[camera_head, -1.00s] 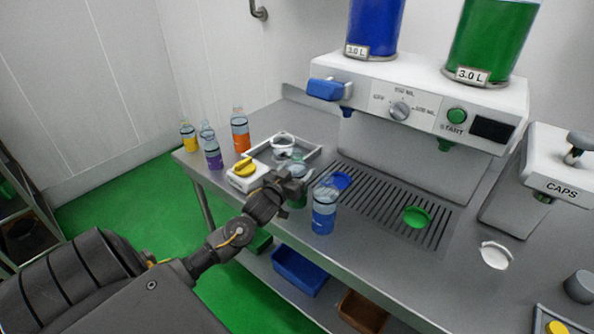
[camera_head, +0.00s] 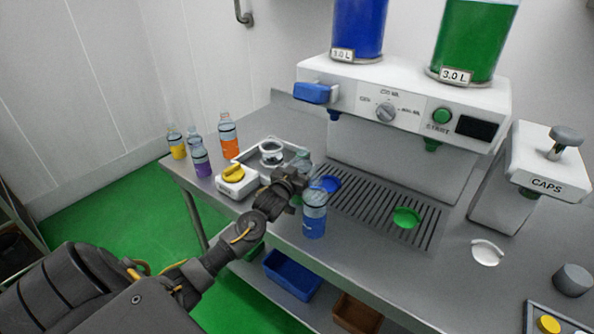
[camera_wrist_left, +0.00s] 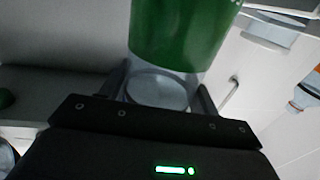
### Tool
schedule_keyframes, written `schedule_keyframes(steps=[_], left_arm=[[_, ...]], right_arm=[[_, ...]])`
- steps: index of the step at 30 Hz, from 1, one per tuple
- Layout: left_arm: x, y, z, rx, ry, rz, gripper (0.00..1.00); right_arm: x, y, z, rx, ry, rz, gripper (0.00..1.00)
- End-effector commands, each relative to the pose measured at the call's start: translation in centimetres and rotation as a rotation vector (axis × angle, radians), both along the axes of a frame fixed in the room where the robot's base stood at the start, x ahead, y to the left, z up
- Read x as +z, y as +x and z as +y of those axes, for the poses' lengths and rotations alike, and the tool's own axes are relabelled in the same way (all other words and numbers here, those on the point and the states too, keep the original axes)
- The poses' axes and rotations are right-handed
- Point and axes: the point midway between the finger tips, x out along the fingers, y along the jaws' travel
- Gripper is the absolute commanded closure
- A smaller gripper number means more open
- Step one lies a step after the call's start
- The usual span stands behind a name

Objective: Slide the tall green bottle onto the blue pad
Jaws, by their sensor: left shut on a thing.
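My left gripper (camera_head: 292,183) is shut on the tall green bottle (camera_head: 303,160), which is largely hidden behind the gripper in the head view. The clear upper part shows above the fingers. In the left wrist view the bottle's green body (camera_wrist_left: 183,28) stands between the fingers of the gripper (camera_wrist_left: 162,92). The blue pad (camera_head: 330,184) is a round disc on the drip grate, just right of the held bottle. The bottle's base is hidden, so I cannot tell whether it touches the pad. My right gripper is not in view.
A blue bottle (camera_head: 314,220) stands close in front of the gripper, near the counter edge. A green pad (camera_head: 407,217) lies further right on the grate (camera_head: 375,205). A scale (camera_head: 237,183) and orange (camera_head: 228,140), purple (camera_head: 201,160) and yellow (camera_head: 177,146) bottles stand left.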

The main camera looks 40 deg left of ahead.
Motion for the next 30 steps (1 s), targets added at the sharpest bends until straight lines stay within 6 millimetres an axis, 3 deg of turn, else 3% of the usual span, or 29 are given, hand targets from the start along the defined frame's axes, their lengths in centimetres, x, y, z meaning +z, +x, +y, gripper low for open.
schedule_keyframes(steps=[8, 24, 30], left_arm=[[0.0, 0.1, 0.0, 0.000, -0.001, 0.000, 0.61], [-0.1, 5.3, -1.5, 0.001, -0.001, -0.001, 0.61], [0.0, 5.3, -1.5, 0.001, 0.000, 0.000, 0.61]], right_arm=[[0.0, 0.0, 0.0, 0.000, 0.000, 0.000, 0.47], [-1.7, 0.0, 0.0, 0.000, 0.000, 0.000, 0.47], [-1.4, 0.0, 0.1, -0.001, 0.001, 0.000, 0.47]])
